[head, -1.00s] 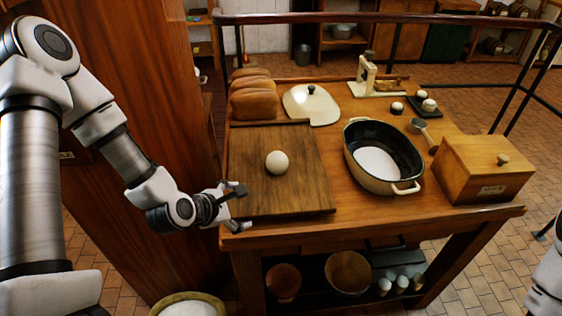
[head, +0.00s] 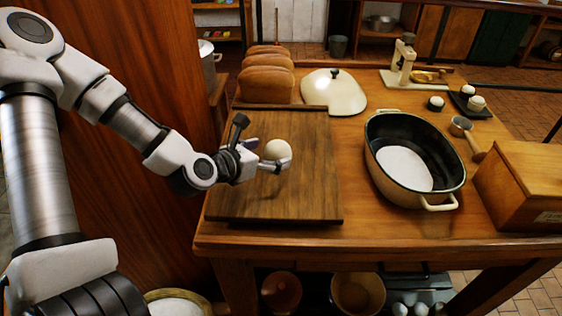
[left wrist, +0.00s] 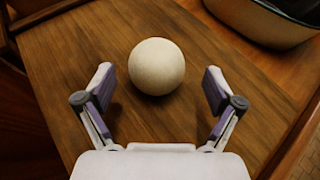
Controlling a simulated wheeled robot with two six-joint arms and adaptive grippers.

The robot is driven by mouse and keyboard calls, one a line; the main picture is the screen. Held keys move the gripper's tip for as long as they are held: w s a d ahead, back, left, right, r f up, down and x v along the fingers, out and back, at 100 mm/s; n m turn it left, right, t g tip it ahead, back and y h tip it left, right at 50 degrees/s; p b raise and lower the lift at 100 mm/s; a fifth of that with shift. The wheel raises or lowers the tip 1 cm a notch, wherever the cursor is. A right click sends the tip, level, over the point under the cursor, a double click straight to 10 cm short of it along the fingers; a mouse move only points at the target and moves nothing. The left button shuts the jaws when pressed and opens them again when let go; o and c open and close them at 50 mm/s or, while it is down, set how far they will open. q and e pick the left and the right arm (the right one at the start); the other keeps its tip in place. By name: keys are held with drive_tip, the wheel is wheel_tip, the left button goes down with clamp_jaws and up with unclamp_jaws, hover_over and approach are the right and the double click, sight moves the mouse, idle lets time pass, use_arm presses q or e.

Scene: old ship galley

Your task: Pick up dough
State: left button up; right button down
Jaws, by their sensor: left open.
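The dough (head: 278,151) is a smooth pale ball on the dark wooden board (head: 315,195). My left gripper (head: 265,155) is at the dough, coming from the left over the board. In the left wrist view the dough (left wrist: 156,66) lies between and slightly beyond the fingertips of my open left gripper (left wrist: 158,80). There is a gap on each side, so the fingers do not touch it. In the head view the gripper hides a little of the dough. My right gripper is not in view.
Bread loaves (head: 266,85) and a cream lid (head: 334,92) stand behind the board. An oval pot (head: 441,202) with white contents stands to its right, beside a wooden box (head: 525,180). The board's front part is clear.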

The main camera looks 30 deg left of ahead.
sight(284, 149)
use_arm(q)
drive_tip(key=shift+w+d+f+b, duration=0.1)
drive_tip(key=shift+w+f+b, duration=0.45)
drive_tip(key=shift+f+b, duration=0.15)
drive_tip(key=shift+w+r+b, duration=0.15)
drive_tip(key=shift+w+b, duration=0.05)
drive_tip(key=shift+b, duration=0.15)
drive_tip(key=shift+r, duration=0.1)
drive_tip(key=x, duration=0.5)
drive_tip(key=shift+w, duration=0.1)
drive_tip(key=shift+s+a, duration=0.2)
drive_tip(key=c, duration=1.2)
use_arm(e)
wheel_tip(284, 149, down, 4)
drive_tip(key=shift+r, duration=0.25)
